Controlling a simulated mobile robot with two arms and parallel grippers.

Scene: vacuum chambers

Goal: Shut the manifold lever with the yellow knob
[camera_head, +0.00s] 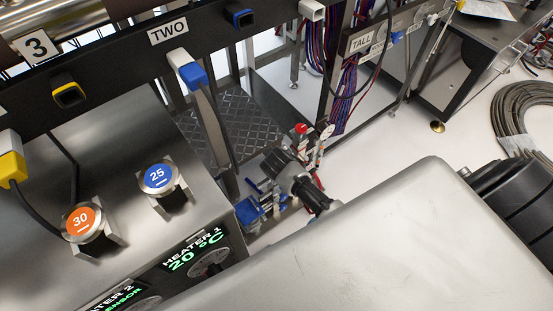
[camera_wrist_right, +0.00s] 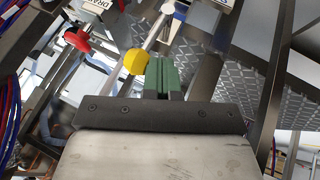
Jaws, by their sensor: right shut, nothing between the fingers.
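The yellow knob (camera_wrist_right: 136,61) shows as a round ball in the right wrist view, just left of my right gripper's fingertips. A pale metal rod runs up and right behind it; I cannot tell if this is its lever. My right gripper (camera_wrist_right: 163,78) has green fingers, shut together and empty. The knob looks close beside the fingers, but I cannot tell whether they touch. A red knob (camera_wrist_right: 77,38) is farther left. In the head view a red knob (camera_head: 301,128) stands above valve parts low behind the bench; the yellow knob is not visible there. My left gripper is out of view.
In the head view, a steel heater box with an orange 30 cap (camera_head: 82,221) and a blue 25 cap (camera_head: 158,177) is at left. A dark rail with a TWO label (camera_head: 168,33) crosses above. Dark uprights and cable bundles (camera_head: 352,95) stand around the valve parts.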

